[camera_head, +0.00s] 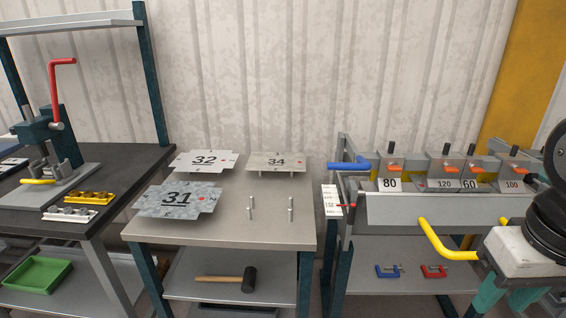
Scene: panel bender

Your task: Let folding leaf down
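The panel bender stands at the right. Its long grey front plate (400,209), which appears to be the folding leaf, shows its face to me below the labelled clamp blocks. A bent yellow handle (435,240) sticks out from it toward the front. My gripper (500,306) is at the lower right, with a white body and teal fingers pointing down. The handle's end meets the edge of the white body in the picture; I cannot tell whether they touch. The fingertips are cut off by the frame's bottom edge, and nothing shows between the visible finger parts.
A blue lever (349,166) and a white scale (332,201) with a red pointer are at the bender's left end. Two clamps (388,271) lie on its lower shelf. A table (230,230) with numbered sheets stands left of it, beside a press (52,140) on a dark bench.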

